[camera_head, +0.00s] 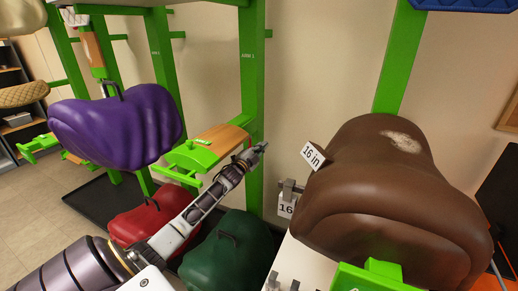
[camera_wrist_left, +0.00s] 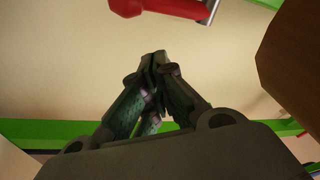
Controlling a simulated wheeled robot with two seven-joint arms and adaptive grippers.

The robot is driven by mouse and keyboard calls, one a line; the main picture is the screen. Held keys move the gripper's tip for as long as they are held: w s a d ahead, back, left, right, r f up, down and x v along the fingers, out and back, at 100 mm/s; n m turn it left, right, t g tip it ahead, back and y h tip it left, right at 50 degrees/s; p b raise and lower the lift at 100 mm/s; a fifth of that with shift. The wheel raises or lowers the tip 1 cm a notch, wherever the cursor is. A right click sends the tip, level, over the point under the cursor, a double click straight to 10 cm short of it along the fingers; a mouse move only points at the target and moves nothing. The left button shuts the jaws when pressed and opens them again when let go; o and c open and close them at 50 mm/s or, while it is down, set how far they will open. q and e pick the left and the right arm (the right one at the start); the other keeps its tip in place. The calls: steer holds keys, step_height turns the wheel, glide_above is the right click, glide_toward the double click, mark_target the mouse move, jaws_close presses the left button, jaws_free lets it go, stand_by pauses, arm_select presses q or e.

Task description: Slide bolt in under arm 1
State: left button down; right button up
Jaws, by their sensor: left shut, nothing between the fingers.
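Arm 1, a green arm with a wooden top (camera_head: 222,137), sticks out from the green post (camera_head: 252,85) marked ARM 1. Its green end piece (camera_head: 188,157) faces me. My left gripper (camera_head: 262,147) is shut and empty, beside the post, with its wrist crossing in front of the arm. In the left wrist view the closed fingers (camera_wrist_left: 158,62) meet at their tips. Beyond them at the top is a red part (camera_wrist_left: 172,7) with a short metal rod; it may be the bolt, but I cannot tell. No bolt is clear in the head view. My right gripper is out of view.
A purple saddle (camera_head: 118,125) hangs left of arm 1. A red saddle (camera_head: 142,219) and a green saddle (camera_head: 228,250) lie below. Open wall lies between post and brown saddle.

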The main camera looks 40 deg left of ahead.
arm_select(q)
steer(key=s+d+f+b, duration=0.1)
steer(key=s, duration=0.8)
steer(key=shift+s+f, duration=0.3)
steer(key=shift+s, duration=0.1)
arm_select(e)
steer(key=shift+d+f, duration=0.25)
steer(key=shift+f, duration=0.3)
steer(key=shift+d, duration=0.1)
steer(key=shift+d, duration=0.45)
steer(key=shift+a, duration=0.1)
